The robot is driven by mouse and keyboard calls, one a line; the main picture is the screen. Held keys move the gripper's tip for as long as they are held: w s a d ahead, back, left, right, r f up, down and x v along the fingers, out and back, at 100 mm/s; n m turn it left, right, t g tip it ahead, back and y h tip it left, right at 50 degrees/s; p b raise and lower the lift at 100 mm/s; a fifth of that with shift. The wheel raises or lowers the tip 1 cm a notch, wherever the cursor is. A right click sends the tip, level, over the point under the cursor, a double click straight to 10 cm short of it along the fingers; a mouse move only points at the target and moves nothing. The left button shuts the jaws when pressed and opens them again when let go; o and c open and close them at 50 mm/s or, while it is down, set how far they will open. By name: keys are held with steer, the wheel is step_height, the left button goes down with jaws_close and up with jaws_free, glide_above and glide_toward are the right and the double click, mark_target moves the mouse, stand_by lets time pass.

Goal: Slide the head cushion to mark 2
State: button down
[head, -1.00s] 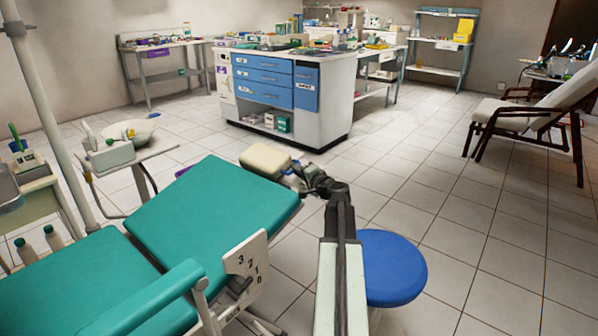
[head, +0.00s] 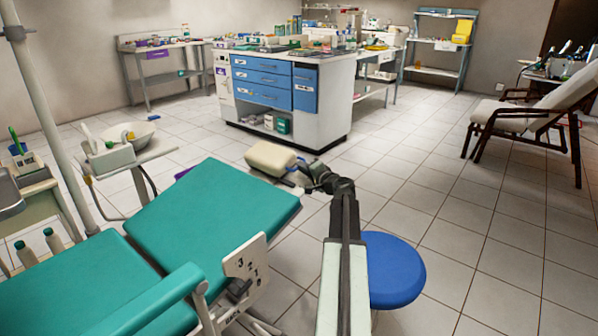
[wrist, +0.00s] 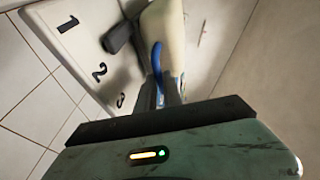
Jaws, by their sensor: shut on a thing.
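The cream head cushion (head: 270,159) is just beyond the far end of the green chair backrest (head: 215,205) in the head view. In the wrist view, part of the cushion (wrist: 168,35) shows at the top. My gripper (head: 304,172) is at the cushion's right side; in the wrist view its dark fingers (wrist: 160,88) are shut on a blue handle (wrist: 157,60) beside the cushion. A white plate (wrist: 70,45) with black marks 1, 2 and 3 lies left of the fingers. A dark block (wrist: 118,38) is at the plate's right edge, level with the space between 1 and 2.
A blue round stool (head: 393,270) stands right of my arm. A small tray stand (head: 125,155) with a basin is left of the backrest. A white cabinet (head: 335,110) with blue drawers stands behind.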

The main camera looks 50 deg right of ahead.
steer(key=shift+w+d+r, duration=0.1)
steer(key=shift+d+r, duration=0.15)
steer(key=shift+d, duration=0.5)
steer(key=c, duration=1.5)
jaws_free()
steer(key=shift+f, duration=0.1)
steer(key=shift+a, duration=0.1)
steer(key=p+v, duration=0.1)
steer(key=v, duration=0.7)
